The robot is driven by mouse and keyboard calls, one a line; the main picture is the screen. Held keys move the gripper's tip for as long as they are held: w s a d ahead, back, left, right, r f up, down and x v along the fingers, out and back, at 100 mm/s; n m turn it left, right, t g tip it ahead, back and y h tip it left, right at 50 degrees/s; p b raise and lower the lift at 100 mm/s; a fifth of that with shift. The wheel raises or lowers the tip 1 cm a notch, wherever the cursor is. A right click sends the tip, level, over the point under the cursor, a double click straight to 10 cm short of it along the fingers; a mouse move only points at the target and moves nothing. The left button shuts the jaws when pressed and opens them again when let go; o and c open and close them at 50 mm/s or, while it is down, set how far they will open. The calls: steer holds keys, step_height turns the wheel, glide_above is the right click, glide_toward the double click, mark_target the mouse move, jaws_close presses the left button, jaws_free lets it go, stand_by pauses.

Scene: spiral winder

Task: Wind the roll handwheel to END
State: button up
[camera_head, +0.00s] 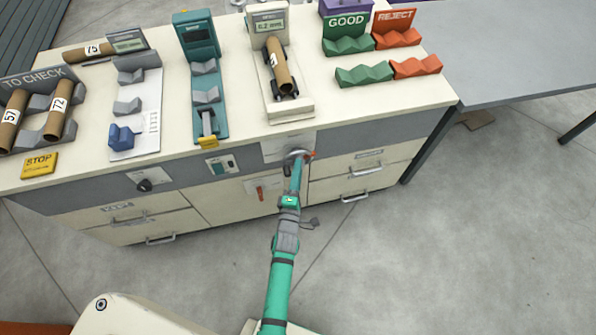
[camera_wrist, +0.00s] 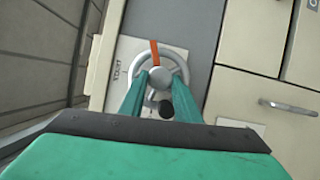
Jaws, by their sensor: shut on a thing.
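The roll handwheel is a grey spoked wheel on the front panel of the bench. In the wrist view the handwheel (camera_wrist: 178,63) shows a round hub, a dark knob (camera_wrist: 166,109) near its rim and an orange mark (camera_wrist: 155,53). My gripper (camera_wrist: 158,82) is shut on the hub, with one green finger on each side of it. In the head view my gripper (camera_head: 297,160) reaches the handwheel (camera_head: 300,153) and covers part of it. A tube (camera_head: 279,66) lies on the white roll stand (camera_head: 289,109) above, below a small display (camera_head: 268,26). The END mark is not readable.
A red lever (camera_head: 260,192) and a switch panel (camera_head: 220,166) sit left of my arm. A dark knob (camera_head: 145,185) is further left. Drawers with handles (camera_head: 355,196) are on the right.

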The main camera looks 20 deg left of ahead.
steer(key=m+g+y, duration=0.1)
steer(key=m+g, duration=0.1)
steer(key=m, duration=0.3)
steer(key=m+g+y, duration=0.2)
steer(key=m, duration=0.3)
steer(key=d+r+m+g+y, duration=0.1)
steer(key=m+g, duration=0.2)
steer(key=m, duration=0.2)
steer(key=shift+w+d+r+m+y, duration=0.1)
steer(key=shift+w+m+y, duration=0.2)
steer(key=shift+w+m, duration=0.1)
steer(key=m+y, duration=0.2)
steer(key=m, duration=0.3)
steer(key=f+m+y, duration=0.1)
steer(key=m+y, duration=0.2)
steer(key=m, duration=0.2)
steer(key=m+y, duration=0.2)
steer(key=m, duration=0.3)
steer(key=shift+w+d+f+y, duration=0.2)
steer(key=shift+d+f+y, duration=0.05)
steer(key=shift+d+y, duration=0.05)
stand_by(0.5)
steer(key=o, duration=1)
